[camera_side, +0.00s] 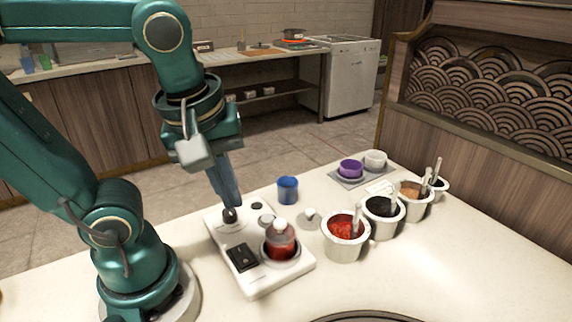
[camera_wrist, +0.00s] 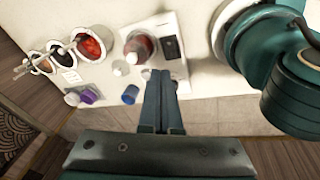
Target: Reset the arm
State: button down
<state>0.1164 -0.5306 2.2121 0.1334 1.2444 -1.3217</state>
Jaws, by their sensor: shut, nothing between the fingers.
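My gripper (camera_side: 229,212) is shut, with nothing between its fingers. In the side view it points down, its tips at the back left part of a white device (camera_side: 274,284), close to a dark round knob there. I cannot tell whether the tips touch the knob. In the wrist view the closed fingers (camera_wrist: 158,75) reach up to the edge of the white device. A clear bottle with red contents (camera_side: 281,243) stands in the round holder of the device, right of a black square panel (camera_side: 242,258).
A row of white sauce pots, the nearest holding red sauce (camera_side: 345,252), stands to the right with spoons in them. A blue cup (camera_side: 288,190) is behind the device. A purple cup (camera_side: 350,168) and a white cup (camera_side: 375,160) sit on a grey tray. The front counter is mostly clear.

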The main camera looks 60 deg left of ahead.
jog(key=m+t, duration=0.1)
jog(key=m, duration=0.3)
jog(key=w+f+m+t, duration=0.1)
jog(key=m, duration=0.3)
jog(key=d+m+t+h, duration=0.1)
jog(key=m, duration=0.4)
jog(key=shift+w+f, duration=0.25)
